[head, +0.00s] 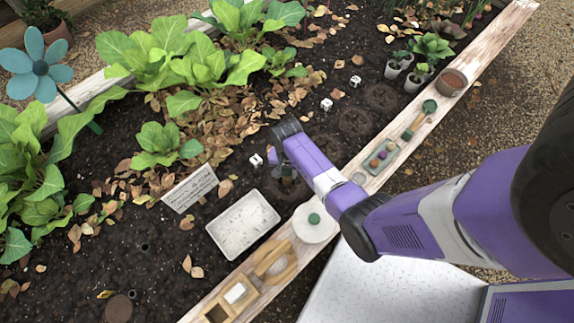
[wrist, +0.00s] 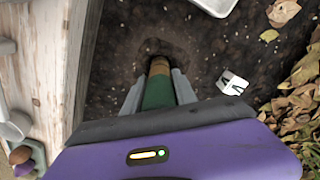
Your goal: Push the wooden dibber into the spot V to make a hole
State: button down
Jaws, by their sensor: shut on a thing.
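My gripper (wrist: 158,88) is shut on the wooden dibber (wrist: 157,95), which has a green handle and a brown lower part. In the wrist view the dibber points down into a round dark hollow in the soil (wrist: 178,50). Its tip is hidden, so I cannot tell how deep it sits. A white marker (wrist: 233,82) with a dark mark stands right of the hollow; its letter is not clearly readable. In the head view my gripper (head: 287,172) is low over the bed, near a white marker (head: 256,160), and hides most of the dibber.
A white tray (head: 243,226) and a sign (head: 190,188) lie left of my gripper. Other markers (head: 326,104) stand beside further dark soil spots. Leafy plants fill the left.

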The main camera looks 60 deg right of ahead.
jog(key=shift+f, duration=0.7)
dwell(1.5)
jog(key=shift+f+b, duration=0.35)
jog(key=shift+b, duration=0.1)
jog(key=shift+f, duration=0.35)
jog(key=shift+r, duration=0.1)
notch_tip(320, 180, up, 15)
jog(key=p, duration=1.5)
jog(key=shift+r, duration=0.2)
dwell(0.5)
